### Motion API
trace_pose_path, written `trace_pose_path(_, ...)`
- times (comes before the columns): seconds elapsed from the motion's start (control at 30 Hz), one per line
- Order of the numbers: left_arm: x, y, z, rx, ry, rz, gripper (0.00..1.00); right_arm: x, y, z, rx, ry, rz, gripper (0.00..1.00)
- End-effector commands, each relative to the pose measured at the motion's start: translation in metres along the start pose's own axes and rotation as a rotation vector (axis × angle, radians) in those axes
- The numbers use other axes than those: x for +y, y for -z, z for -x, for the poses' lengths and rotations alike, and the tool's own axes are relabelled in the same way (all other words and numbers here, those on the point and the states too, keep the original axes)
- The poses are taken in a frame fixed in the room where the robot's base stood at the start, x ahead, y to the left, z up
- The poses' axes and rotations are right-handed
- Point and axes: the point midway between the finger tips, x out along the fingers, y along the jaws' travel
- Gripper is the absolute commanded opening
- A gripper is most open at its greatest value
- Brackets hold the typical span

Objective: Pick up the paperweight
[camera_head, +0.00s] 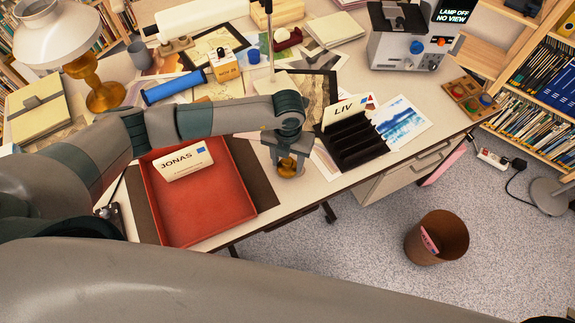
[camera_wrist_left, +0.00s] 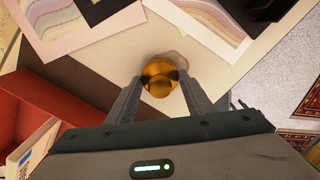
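The paperweight (camera_wrist_left: 160,78) is a round amber piece with a shiny surface. In the left wrist view it sits on the pale desk top, between the fingertips of my left gripper (camera_wrist_left: 160,86). The two fingers stand apart on either side, with a narrow gap showing beside it. In the head view the paperweight (camera_head: 287,169) shows under my left gripper (camera_head: 291,157) near the desk's front edge, partly hidden by it. My right gripper is not in view.
A red tray (camera_head: 205,212) with a JONAS envelope (camera_head: 183,160) lies left of the paperweight. A black letter rack (camera_head: 355,143) with a LIV card (camera_head: 344,108) stands to the right. Prints, a blue roll (camera_head: 174,88) and a lamp (camera_head: 55,35) lie behind. A bin (camera_head: 437,238) stands on the floor.

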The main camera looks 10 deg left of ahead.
Motion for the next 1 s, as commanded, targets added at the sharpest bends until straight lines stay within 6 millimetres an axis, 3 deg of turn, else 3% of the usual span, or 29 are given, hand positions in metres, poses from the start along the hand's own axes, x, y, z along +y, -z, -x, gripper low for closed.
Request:
trace_pose_path(0.03, 0.000, 0.000, 0.000, 0.000, 0.000, 0.000, 0.19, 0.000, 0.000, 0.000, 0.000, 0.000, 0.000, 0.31)
trace_pose_path(0.07, 0.000, 0.000, 0.000, 0.000, 0.000, 0.000, 0.12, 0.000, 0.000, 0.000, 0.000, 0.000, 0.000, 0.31)
trace_pose_path(0.47, 0.000, -0.001, 0.005, -0.002, 0.001, 0.000, 0.11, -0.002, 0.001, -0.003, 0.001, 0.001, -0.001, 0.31)
trace_pose_path(0.77, 0.000, -0.001, 0.039, -0.005, 0.002, -0.003, 0.11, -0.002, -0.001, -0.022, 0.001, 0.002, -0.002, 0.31)
trace_pose_path(1.0, -0.049, -0.002, 0.065, -0.005, 0.005, -0.005, 0.11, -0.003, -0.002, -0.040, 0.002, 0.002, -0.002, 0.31)
